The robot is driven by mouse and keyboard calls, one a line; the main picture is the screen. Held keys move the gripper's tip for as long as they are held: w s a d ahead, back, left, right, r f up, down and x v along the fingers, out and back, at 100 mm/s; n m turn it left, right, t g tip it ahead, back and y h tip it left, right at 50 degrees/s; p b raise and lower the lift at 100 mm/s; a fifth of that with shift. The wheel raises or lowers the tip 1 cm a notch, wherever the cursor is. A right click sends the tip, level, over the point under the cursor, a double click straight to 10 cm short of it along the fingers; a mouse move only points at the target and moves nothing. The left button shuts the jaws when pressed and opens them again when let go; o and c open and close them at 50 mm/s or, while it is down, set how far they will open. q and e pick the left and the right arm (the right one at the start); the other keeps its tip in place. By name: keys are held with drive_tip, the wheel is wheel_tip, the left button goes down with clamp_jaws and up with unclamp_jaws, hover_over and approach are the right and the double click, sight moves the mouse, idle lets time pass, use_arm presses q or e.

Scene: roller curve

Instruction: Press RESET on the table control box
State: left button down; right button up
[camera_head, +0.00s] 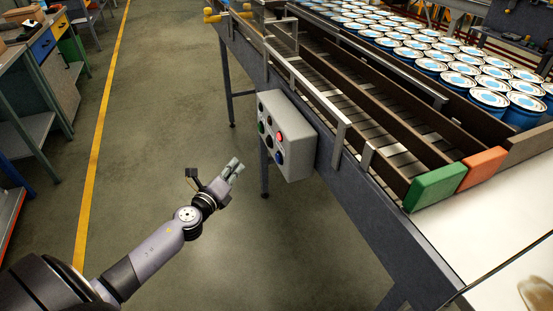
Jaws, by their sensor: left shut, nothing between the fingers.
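A grey control box (291,137) is fixed to the side of the conveyor table. Its face carries several round buttons, among them a bright red one (280,137) and a blue one (279,158); black and green ones show at its left. The labels are too small to read, so I cannot tell which button is RESET. My left gripper (237,166) is shut and empty. It is in the air to the left of the box, a short way from the button face and apart from it. My right gripper is not in view.
The conveyor table's dark side frame (377,222) runs diagonally below and right of the box. Many blue cans (489,98) stand on it, with a green block (436,187) and an orange block (482,168) near its end. The floor (147,150) at left is clear.

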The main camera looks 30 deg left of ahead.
sight(278, 158)
use_arm(q)
drive_tip(key=w+d+p, duration=0.1)
drive_tip(key=w+d, duration=0.4)
drive_tip(key=w, duration=0.1)
drive_tip(key=shift+w+d+p, duration=0.35)
drive_tip(key=shift+p, duration=0.05)
idle(1.3)
drive_tip(key=shift+w+d, duration=0.25)
drive_tip(key=shift+w, duration=0.05)
drive_tip(key=shift+w+d, duration=0.3)
drive_tip(key=shift+w, duration=0.05)
idle(0.8)
idle(0.3)
drive_tip(key=shift+s+a, duration=0.55)
drive_tip(key=shift+s, duration=0.1)
